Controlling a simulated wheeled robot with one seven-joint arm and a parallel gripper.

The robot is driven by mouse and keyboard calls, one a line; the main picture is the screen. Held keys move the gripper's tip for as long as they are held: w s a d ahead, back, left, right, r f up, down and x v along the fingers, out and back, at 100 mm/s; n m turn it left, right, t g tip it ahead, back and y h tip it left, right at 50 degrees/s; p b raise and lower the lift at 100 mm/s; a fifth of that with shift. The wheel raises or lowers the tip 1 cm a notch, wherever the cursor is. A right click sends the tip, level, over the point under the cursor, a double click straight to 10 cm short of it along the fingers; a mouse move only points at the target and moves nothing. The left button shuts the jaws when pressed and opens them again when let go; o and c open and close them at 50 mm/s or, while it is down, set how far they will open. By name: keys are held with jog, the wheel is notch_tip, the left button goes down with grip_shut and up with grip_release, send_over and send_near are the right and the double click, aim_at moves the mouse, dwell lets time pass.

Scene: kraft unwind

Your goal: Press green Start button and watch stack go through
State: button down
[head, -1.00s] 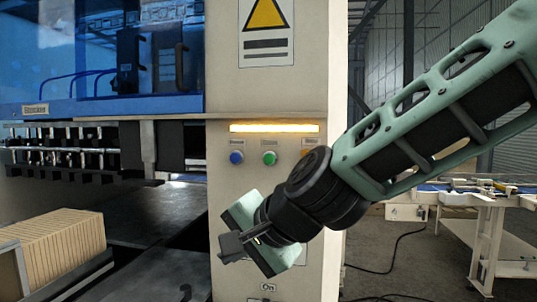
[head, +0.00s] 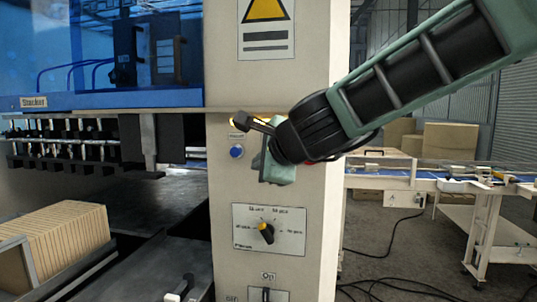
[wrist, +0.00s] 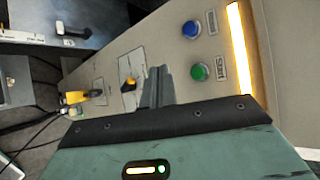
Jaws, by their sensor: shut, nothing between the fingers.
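The green Start button (wrist: 199,72) shows in the wrist view on the pale panel, beside its Start label. In the head view my gripper hides it. My gripper (head: 240,121) is shut and empty, in front of the panel near the light bar. In the wrist view its closed fingers (wrist: 160,74) appear left of the green button; I see no contact with it. A blue button (wrist: 191,29) is beside the green one, and it also shows in the head view (head: 236,151). A stack of brown sheets (head: 62,234) stands at the lower left of the machine.
A selector knob (head: 266,233) and an On switch (head: 267,294) are lower on the panel. The lit yellow bar (wrist: 239,57) runs along the buttons. A blue guard (head: 60,50) covers the stacker at left. A conveyor table (head: 487,215) stands at right, with cables on the floor.

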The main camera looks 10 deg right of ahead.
jog(key=w+d, duration=0.3)
jog(key=w, duration=0.4)
jog(key=shift+w+d, duration=0.35)
jog(key=shift+w, duration=0.05)
dwell(1.8)
jog(key=shift+w+d, duration=0.2)
jog(key=shift+w, duration=0.2)
jog(key=shift+w+d, duration=0.25)
jog(key=shift+w, duration=0.25)
dwell(0.8)
dwell(0.3)
jog(key=shift+s+a, duration=0.2)
jog(key=shift+s, duration=0.25)
jog(key=shift+s+a, duration=0.2)
jog(key=shift+s, duration=0.25)
jog(key=shift+s, duration=0.1)
jog(key=s, duration=0.1)
jog(key=s+a, duration=0.1)
jog(key=s, duration=0.1)
jog(key=s+a, duration=0.1)
jog(key=shift+s+a, duration=0.1)
jog(key=shift+s, duration=0.05)
